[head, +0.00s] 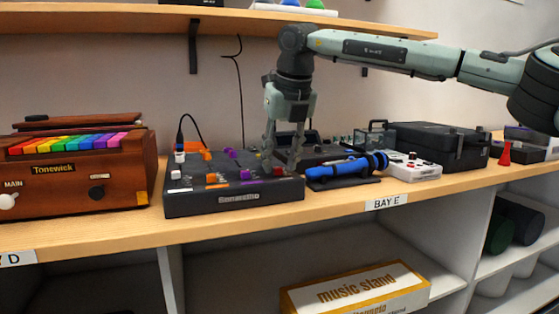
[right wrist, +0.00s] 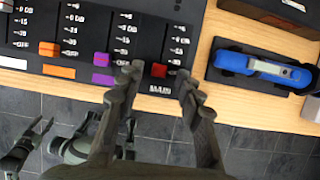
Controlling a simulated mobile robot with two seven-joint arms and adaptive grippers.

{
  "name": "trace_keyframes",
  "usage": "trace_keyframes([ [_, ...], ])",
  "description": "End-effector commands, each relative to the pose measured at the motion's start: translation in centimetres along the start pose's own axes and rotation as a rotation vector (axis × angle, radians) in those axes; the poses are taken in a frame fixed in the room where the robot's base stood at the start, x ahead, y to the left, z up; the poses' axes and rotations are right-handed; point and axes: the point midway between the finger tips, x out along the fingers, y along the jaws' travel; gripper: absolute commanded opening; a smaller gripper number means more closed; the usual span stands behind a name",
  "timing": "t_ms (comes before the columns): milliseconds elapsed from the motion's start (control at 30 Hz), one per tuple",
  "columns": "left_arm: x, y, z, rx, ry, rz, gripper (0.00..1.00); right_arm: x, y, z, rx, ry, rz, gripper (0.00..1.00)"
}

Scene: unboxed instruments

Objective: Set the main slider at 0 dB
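The mixer (head: 235,192) is a dark box with coloured slider caps on the wooden shelf. Its main slider has a red cap (right wrist: 158,70), low in its slot, just above the MAIN label (right wrist: 160,89). The 0 dB mark (right wrist: 181,28) is well up the scale from the cap. My right gripper (head: 282,167) points down over the mixer's right end. In the right wrist view its fingers (right wrist: 158,72) are apart, one on each side of the red cap, with visible gaps.
Purple (right wrist: 101,59) and orange-red (right wrist: 49,49) slider caps lie left of the main one. A blue device (head: 345,167) on a dark stand is close right of the mixer. The wooden Tonewick instrument (head: 85,178) stands left. Black cases (head: 440,145) stand further right.

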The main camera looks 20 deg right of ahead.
Motion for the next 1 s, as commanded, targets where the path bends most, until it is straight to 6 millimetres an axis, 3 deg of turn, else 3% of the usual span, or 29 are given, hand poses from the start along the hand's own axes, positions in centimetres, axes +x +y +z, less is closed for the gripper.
trace_keyframes([
  [367,0.10,0.02,-0.38,-0.001,0.007,0.001,0.39,0.79,0.07,0.00,-0.001,-0.001,0.001,0.36],
  [667,-0.04,-0.01,-0.68,-0.002,0.014,0.000,0.39,0.77,0.07,0.00,-0.001,-0.001,0.001,0.00],
  [1000,-0.08,0.02,-0.55,-0.002,0.012,0.001,0.39,0.75,0.06,0.03,-0.001,-0.001,0.001,0.00],
])
